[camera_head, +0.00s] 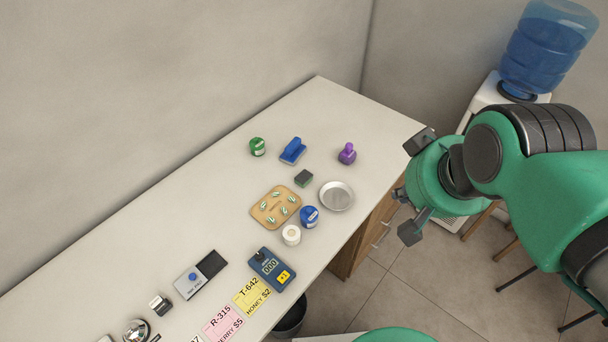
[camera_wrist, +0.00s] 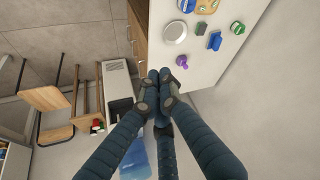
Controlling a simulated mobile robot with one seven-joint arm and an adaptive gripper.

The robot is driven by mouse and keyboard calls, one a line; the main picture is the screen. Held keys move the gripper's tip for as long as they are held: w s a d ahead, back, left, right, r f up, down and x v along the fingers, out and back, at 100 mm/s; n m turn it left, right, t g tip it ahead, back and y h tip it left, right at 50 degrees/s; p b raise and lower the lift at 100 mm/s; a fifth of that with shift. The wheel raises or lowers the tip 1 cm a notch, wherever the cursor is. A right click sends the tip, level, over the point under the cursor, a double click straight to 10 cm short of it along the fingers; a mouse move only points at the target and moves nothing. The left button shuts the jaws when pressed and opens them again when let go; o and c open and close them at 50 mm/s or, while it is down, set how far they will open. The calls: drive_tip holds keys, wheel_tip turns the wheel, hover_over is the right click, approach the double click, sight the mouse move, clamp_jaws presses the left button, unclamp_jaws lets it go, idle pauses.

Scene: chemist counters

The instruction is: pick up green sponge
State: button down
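The green sponge (camera_head: 303,178) is a small block with a dark face, lying on the white counter between the blue handled block and the tan board. It also shows in the wrist view (camera_wrist: 201,29) near the top. My gripper (camera_head: 408,187) is off the counter's right edge, well to the right of the sponge and apart from it. Its dark fingers look spread with nothing between them in the head view. In the wrist view the fingers (camera_wrist: 164,84) run together towards the centre of the picture, with no object seen in them.
Around the sponge are a blue handled block (camera_head: 292,151), a green jar (camera_head: 257,147), a purple stamp-like piece (camera_head: 347,153), a silver dish (camera_head: 336,196), a tan board (camera_head: 265,218) and a blue jar (camera_head: 309,217). The counter (camera_head: 318,105) is clear at its far end.

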idle(0.4)
drive_tip(key=c, duration=0.8)
unclamp_jaws()
